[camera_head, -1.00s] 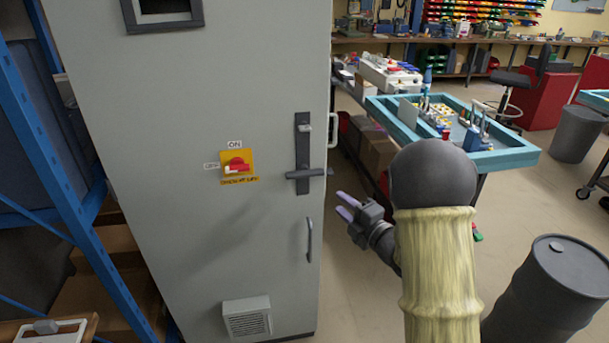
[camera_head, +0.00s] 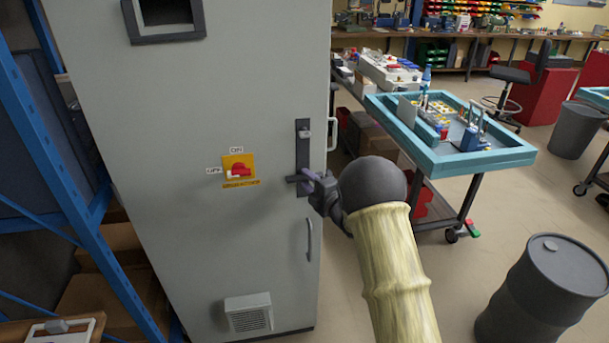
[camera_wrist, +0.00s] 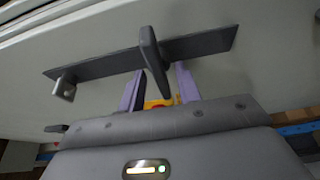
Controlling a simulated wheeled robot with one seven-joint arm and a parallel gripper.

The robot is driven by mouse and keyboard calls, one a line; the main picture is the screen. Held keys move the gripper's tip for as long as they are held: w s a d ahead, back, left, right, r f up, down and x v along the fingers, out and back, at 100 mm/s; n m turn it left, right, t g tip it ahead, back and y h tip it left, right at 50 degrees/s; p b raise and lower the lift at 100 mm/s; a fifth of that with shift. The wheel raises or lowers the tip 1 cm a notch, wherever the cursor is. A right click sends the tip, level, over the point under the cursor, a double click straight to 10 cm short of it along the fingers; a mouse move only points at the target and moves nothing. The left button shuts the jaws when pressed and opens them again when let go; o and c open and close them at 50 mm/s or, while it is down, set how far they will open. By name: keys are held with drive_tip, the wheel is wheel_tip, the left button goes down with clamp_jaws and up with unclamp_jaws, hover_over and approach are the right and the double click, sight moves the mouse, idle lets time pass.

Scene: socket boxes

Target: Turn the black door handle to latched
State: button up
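The black door handle (camera_head: 296,179) is on a dark vertical plate (camera_head: 303,152) near the right edge of the grey cabinet door. Its lever lies about level in the head view, with its right part hidden by my gripper (camera_head: 315,181). In the wrist view, the black lever (camera_wrist: 150,50) crosses the plate (camera_wrist: 100,66) and points down between my gripper's two purple fingers (camera_wrist: 161,85). The fingers stand apart, with a visible gap beside the lever, so my gripper is open around its end.
A red and yellow rotary switch (camera_head: 239,170) is left of the handle, and a fixed pull bar (camera_head: 309,240) is below it. A blue rack (camera_head: 60,150) stands left. A teal-edged cart (camera_head: 450,165) and a dark barrel (camera_head: 545,290) stand right.

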drive_tip(key=shift+x, duration=0.95)
drive_tip(key=shift+c, duration=0.2)
clamp_jaws()
